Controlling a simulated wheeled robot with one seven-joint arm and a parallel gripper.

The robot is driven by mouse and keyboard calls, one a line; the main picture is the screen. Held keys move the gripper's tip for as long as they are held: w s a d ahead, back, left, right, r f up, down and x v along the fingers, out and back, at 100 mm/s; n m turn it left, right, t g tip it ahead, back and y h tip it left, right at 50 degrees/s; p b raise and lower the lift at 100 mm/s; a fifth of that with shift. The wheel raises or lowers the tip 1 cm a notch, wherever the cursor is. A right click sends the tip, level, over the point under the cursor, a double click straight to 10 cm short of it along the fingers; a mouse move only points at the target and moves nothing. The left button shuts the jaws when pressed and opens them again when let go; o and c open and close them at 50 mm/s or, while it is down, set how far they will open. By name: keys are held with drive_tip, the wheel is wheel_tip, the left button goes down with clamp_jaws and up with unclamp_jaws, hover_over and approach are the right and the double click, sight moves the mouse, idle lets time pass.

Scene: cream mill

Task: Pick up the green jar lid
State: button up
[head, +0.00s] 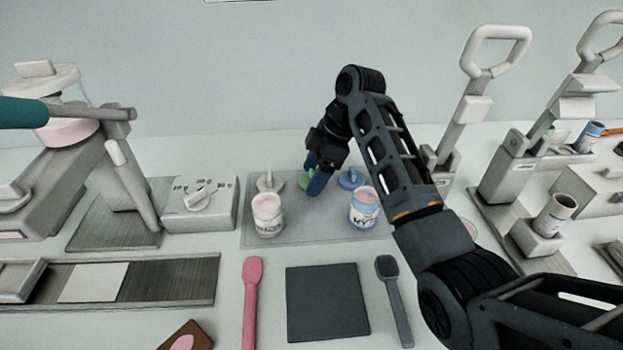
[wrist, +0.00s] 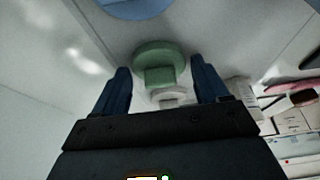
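The green jar lid (wrist: 155,54), a round disc with a block-shaped knob, lies on the tray (head: 300,231) in the middle of the wrist view. In the head view the green lid (head: 303,181) is partly hidden behind my blue fingers. My gripper (wrist: 160,78) is open, with one finger on each side of the lid's knob and a gap on both sides. It also shows in the head view (head: 313,177), reaching down over the lid. I cannot tell how far the fingertips are above the tray.
A blue lid (head: 351,178) lies right of my gripper and a white lid (head: 270,182) left of it. A white jar (head: 267,216) and a blue-labelled jar (head: 363,209) stand in front. A pink spatula (head: 252,298), a dark mat (head: 327,303) and a grey spatula (head: 396,304) lie nearer.

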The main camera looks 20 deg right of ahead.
drive_tip(key=c, duration=0.6)
drive_tip(key=shift+c, duration=0.2)
